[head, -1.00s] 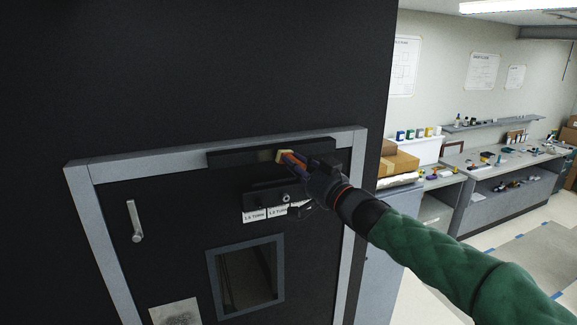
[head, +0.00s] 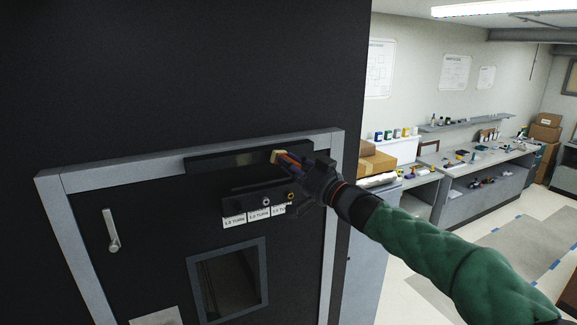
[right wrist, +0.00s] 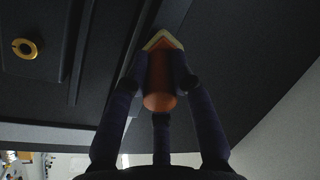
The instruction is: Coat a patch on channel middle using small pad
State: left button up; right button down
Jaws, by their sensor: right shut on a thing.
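The small pad (head: 277,156) is pale yellow on an orange handle. My right gripper (head: 286,160) is shut on it. The pad is at the dark channel (head: 215,161), a long black bar across the top of the framed panel, right of the bar's middle. A faint lighter area shows in the channel just left of the pad; I cannot tell whether it is coating or reflection. In the right wrist view the pad (right wrist: 163,40) and its orange handle (right wrist: 159,85) sit between the fingers, with the pad tip against or very near a dark surface. My left gripper is not in view.
Below the channel is a shelf-like bar with white labels (head: 259,216) and small round fittings. A lever handle (head: 111,231) and a framed opening (head: 229,281) are lower on the panel. A workbench with boxes (head: 377,163) stands to the right.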

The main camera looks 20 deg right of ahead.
jog(key=shift+a, duration=0.65)
jog(key=a+b, duration=0.4)
jog(key=a, duration=0.5)
jog(key=shift+s+a, duration=0.15)
jog(key=shift+s, duration=0.05)
dwell(0.4)
jog(key=s, duration=0.6)
dwell(0.4)
